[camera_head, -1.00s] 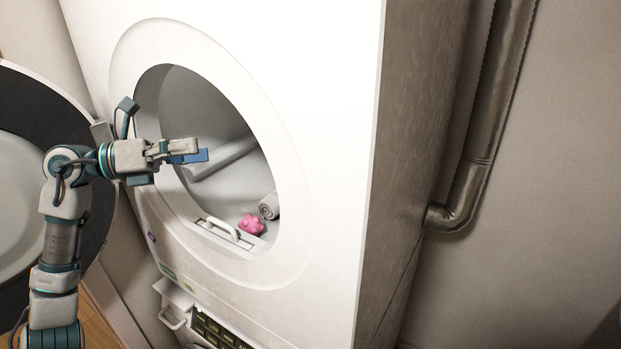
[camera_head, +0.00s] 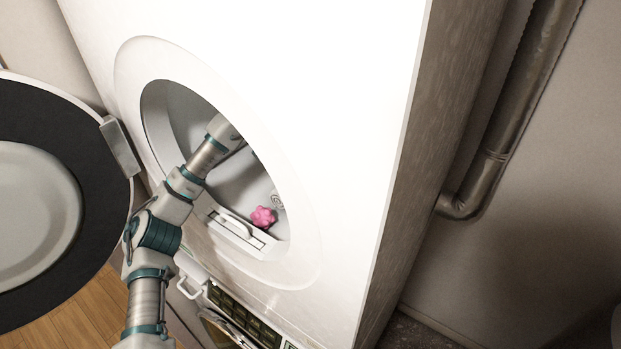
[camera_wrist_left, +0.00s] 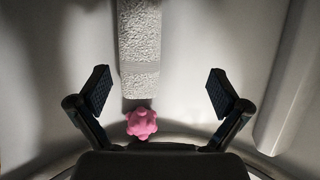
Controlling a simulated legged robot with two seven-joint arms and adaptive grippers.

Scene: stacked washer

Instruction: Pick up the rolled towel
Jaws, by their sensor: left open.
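The rolled towel (camera_wrist_left: 139,45) is grey-white and fluffy. In the left wrist view it runs from the top edge down the middle, between the open fingers and ahead of them. In the head view only its end (camera_head: 277,201) shows inside the drum, behind a pink knobbly ball. My left gripper (camera_wrist_left: 157,92) is open, with a finger on each side of the towel and a gap to both. In the head view my left arm reaches through the round opening, and its gripper is hidden inside. My right gripper is in neither view.
The pink ball (camera_wrist_left: 141,123) lies at the towel's near end, between the finger bases. A drum rib (camera_wrist_left: 288,85) rises at the right. The round door (camera_head: 40,205) stands open at the left. A handled filter (camera_head: 238,228) sits at the opening's lower lip.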

